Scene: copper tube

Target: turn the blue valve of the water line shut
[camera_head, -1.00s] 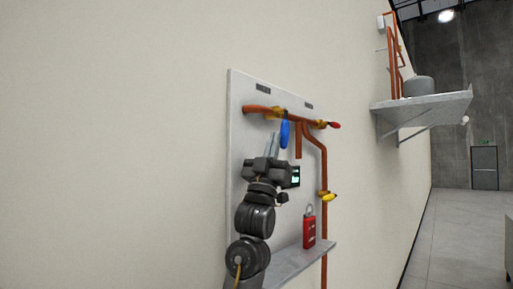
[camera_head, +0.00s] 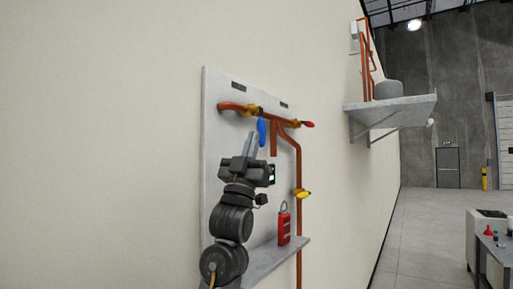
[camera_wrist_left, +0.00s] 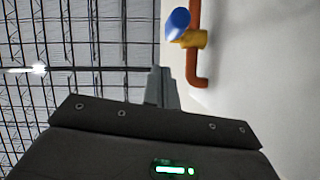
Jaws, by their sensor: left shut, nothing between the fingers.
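The blue valve handle (camera_head: 262,131) hangs straight down from its brass body on the copper pipe (camera_head: 236,106) at the top of the wall panel. It also shows in the left wrist view (camera_wrist_left: 178,23), above and right of the fingers, on a yellow valve body (camera_wrist_left: 194,39). My left gripper (camera_head: 250,140) points up with its fingers together, just left of the blue handle in the head view. In the left wrist view the fingertips (camera_wrist_left: 160,72) look apart from the handle. My right gripper is in no view.
A red handle (camera_head: 307,124) sits to the right on the same pipe, and a yellow handle (camera_head: 303,194) is lower. A red padlock (camera_head: 284,224) stands on the panel's small shelf (camera_head: 262,266). A wall shelf (camera_head: 392,112) is farther right.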

